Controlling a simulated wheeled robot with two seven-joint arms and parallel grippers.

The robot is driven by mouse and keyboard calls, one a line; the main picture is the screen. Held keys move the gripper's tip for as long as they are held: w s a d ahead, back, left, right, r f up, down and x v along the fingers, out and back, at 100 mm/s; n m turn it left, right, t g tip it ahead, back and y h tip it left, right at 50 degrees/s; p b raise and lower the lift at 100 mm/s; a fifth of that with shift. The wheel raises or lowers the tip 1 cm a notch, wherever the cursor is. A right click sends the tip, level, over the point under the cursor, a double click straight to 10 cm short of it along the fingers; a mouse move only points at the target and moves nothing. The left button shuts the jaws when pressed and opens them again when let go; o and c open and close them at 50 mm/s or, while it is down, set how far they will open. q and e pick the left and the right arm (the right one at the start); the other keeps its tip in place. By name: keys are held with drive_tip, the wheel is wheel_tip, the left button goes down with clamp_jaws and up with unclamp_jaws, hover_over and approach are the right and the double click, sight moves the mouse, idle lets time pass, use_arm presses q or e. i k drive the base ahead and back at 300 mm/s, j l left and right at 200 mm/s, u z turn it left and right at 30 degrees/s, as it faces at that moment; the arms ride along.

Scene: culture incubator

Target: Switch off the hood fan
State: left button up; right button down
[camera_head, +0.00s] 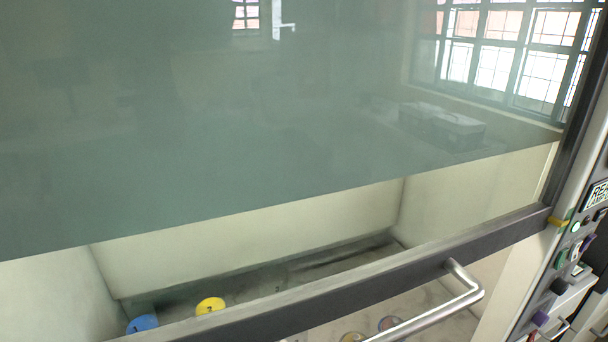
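The hood's glass sash (250,120) fills most of the view, with a dark frame bar (330,297) and a metal handle (465,285) along its bottom edge. The hood's side post (545,265) at the far right carries controls: a pale green round button (575,227), a green control (560,259), a dark knob (558,287) and a purple control (540,319). I cannot tell which of these is the fan switch. The panel's right side is cut off by the picture edge. Neither of my grippers is in view.
Inside the hood, a blue numbered disc (143,323) and a yellow one (210,305) lie on the floor; other discs show dimly near the handle. A yellow tab (558,221) sits at the bar's right end. Reflected windows (500,65) show in the glass.

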sight(560, 261)
drive_tip(key=k+z, duration=0.1)
drive_tip(key=z, duration=0.35)
drive_tip(key=k+l+z, duration=0.1)
drive_tip(key=z, duration=0.35)
drive_tip(key=k+l+z, duration=0.1)
drive_tip(key=z, duration=0.35)
